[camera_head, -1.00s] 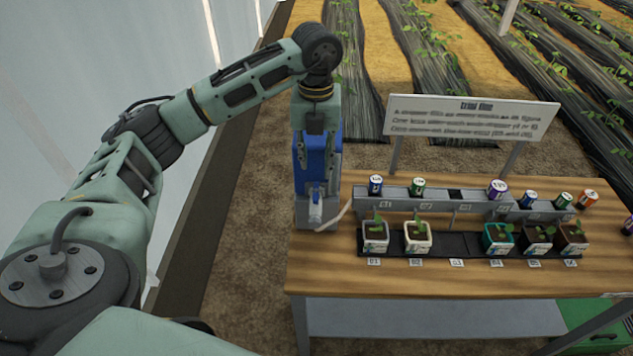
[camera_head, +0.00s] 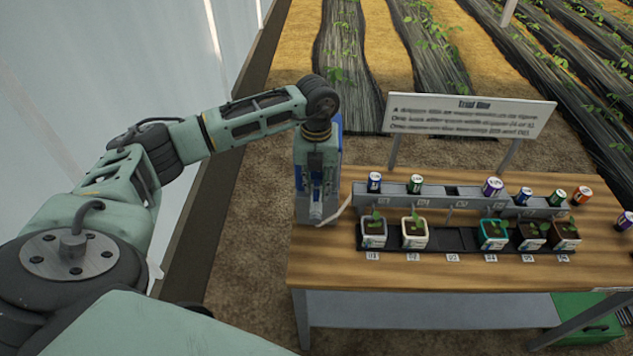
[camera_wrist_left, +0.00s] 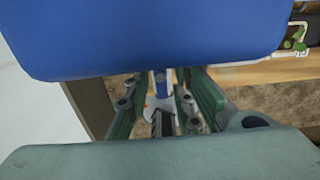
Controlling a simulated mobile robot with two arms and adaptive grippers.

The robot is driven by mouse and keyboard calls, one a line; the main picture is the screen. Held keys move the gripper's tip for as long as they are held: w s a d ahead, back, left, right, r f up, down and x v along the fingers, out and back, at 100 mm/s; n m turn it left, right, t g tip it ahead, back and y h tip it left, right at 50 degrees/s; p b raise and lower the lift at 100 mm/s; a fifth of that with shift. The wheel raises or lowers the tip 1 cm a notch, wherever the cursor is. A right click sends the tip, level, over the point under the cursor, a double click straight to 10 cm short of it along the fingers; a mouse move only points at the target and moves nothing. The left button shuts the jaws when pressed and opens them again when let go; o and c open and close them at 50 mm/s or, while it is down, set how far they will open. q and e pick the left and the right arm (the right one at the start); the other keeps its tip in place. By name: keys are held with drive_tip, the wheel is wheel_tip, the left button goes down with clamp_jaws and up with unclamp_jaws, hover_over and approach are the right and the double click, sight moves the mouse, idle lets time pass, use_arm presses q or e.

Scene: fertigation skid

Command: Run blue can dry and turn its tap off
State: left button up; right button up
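The blue can (camera_head: 299,165) is a tall blue container at the left end of the table, partly hidden behind my left gripper. Its side fills the top of the left wrist view (camera_wrist_left: 150,35). A pale tap (camera_head: 316,208) sticks out low on its front, and a light hose runs from there toward the grey rail. My left gripper (camera_wrist_left: 160,95) points down in front of the can, its fingers apart on either side of a pale and blue part that looks like the tap. I cannot tell whether they touch it. My right gripper is not in view.
A grey rail (camera_head: 450,205) carries several small coloured cans. Potted seedlings (camera_head: 415,233) stand in a black tray in front of it. A sign board (camera_head: 468,116) stands behind. The table's front strip (camera_head: 400,275) is clear. A green crate (camera_head: 590,325) sits below right.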

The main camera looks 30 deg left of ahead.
use_arm(q)
clamp_jaws()
drive_tip(key=m+b, duration=0.2)
drive_tip(key=b, duration=0.1)
drive_tip(key=shift+f+m, duration=0.15)
drive_tip(key=shift+m, duration=0.25)
drive_tip(key=m+b, duration=0.4)
drive_tip(key=m, duration=0.1)
drive_tip(key=shift+m, duration=0.3)
drive_tip(key=m+b, duration=0.3)
drive_tip(key=m, duration=0.1)
drive_tip(key=m+b, duration=0.2)
drive_tip(key=m, duration=0.3)
drive_tip(key=shift+r, duration=0.2)
drive_tip(key=shift+o, duration=1.6)
unclamp_jaws()
